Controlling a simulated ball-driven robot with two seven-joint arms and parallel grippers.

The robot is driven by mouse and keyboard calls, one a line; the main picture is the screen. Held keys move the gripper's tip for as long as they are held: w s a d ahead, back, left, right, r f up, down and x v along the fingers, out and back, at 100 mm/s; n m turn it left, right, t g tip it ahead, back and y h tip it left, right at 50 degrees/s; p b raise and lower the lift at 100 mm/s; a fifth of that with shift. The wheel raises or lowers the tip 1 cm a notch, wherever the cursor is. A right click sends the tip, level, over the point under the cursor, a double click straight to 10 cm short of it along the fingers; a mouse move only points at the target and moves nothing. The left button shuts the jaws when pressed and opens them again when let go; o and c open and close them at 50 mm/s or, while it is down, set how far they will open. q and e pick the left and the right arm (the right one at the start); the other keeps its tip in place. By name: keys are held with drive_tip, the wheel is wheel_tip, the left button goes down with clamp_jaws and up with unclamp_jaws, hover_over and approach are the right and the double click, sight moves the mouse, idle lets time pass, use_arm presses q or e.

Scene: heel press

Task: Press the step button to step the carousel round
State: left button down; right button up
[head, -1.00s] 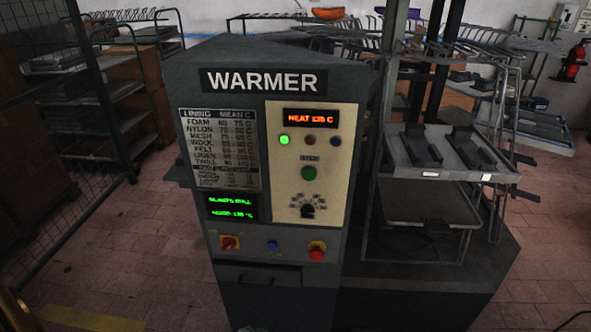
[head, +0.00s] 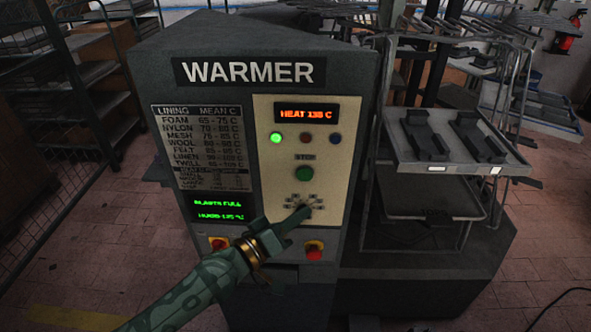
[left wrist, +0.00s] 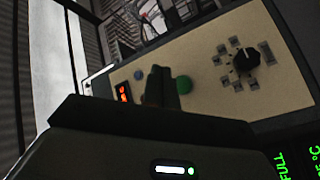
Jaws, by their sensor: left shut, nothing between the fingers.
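The round green step button (head: 304,173) sits on the cream panel of the WARMER cabinet, under a small label. It also shows in the left wrist view (left wrist: 184,85). My left gripper (head: 304,213) is shut and empty. In the head view its tip lies below the button and covers part of the black dial (head: 291,219). In the left wrist view the fingers (left wrist: 160,86) appear beside the button, and contact cannot be told. The carousel (head: 425,150) stands right of the cabinet, its tray holding dark blocks. My right gripper is not in view.
A lit green lamp (head: 275,138), dark red and blue lamps and an orange HEAT display (head: 306,114) sit above the button. A red knob (head: 314,252) is below the dial. A wire-mesh cage stands at the left. Shelving is behind.

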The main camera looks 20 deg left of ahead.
sight(305, 175)
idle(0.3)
use_arm(q)
drive_tip(key=shift+w+a+b, duration=0.4)
drive_tip(key=shift+w+b, duration=0.1)
drive_tip(key=shift+w, duration=0.9)
drive_tip(key=shift+w+a+b, duration=0.4)
drive_tip(key=shift+w+b, duration=0.15)
drive_tip(key=shift+w, duration=0.85)
drive_tip(key=shift+w+a+b, duration=0.4)
drive_tip(key=shift+w+b, duration=0.1)
drive_tip(key=shift+w, duration=0.9)
drive_tip(key=shift+w, duration=0.15)
drive_tip(key=shift+w+a, duration=0.15)
drive_tip(key=shift+w, duration=0.1)
